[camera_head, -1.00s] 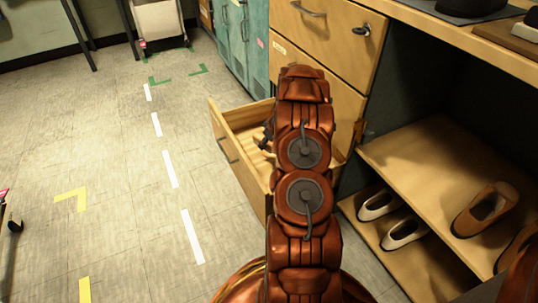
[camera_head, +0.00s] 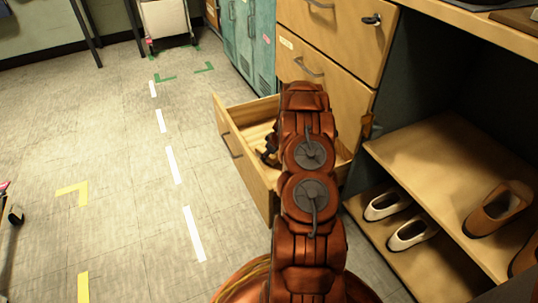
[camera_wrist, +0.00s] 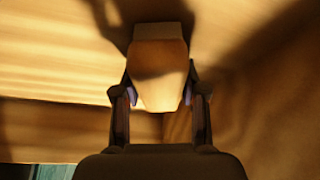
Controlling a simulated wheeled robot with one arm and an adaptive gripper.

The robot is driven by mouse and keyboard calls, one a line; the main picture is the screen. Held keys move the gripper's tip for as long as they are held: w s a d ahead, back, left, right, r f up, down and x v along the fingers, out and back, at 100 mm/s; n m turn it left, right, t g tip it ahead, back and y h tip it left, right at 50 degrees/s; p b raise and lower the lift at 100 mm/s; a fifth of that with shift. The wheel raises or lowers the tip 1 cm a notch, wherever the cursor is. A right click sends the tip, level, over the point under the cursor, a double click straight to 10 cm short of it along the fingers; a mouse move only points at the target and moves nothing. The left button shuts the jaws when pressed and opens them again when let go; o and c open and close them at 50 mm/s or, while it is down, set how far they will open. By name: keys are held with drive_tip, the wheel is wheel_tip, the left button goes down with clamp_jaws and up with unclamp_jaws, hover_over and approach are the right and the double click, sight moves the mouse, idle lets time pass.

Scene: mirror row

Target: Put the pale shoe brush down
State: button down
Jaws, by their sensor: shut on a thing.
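My gripper (camera_wrist: 160,105) is shut on the pale shoe brush (camera_wrist: 160,70), a light wooden block between the two fingers in the wrist view. Wooden drawer surfaces fill the background there, with the brush's shadow beside it. I cannot tell whether the brush touches the drawer. In the head view my arm reaches into the open bottom drawer (camera_head: 243,165) of the wooden cabinet. The fingers show only as a dark part (camera_head: 268,150) at the arm's left edge. The brush is hidden behind my arm in that view.
Open shelves (camera_head: 440,165) at the right hold white shoes (camera_head: 410,233) and a brown shoe (camera_head: 497,208). Closed drawers (camera_head: 335,40) rise above the open one. Teal lockers (camera_head: 250,45) stand behind.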

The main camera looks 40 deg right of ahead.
drive_tip(key=shift+f, duration=0.15)
drive_tip(key=c, duration=0.6)
unclamp_jaws()
drive_tip(key=shift+c, duration=0.2)
drive_tip(key=shift+s+r, duration=0.15)
drive_tip(key=shift+r, duration=0.5)
drive_tip(key=p+v, duration=0.3)
drive_tip(key=v, duration=0.8)
drive_tip(key=shift+p, duration=0.3)
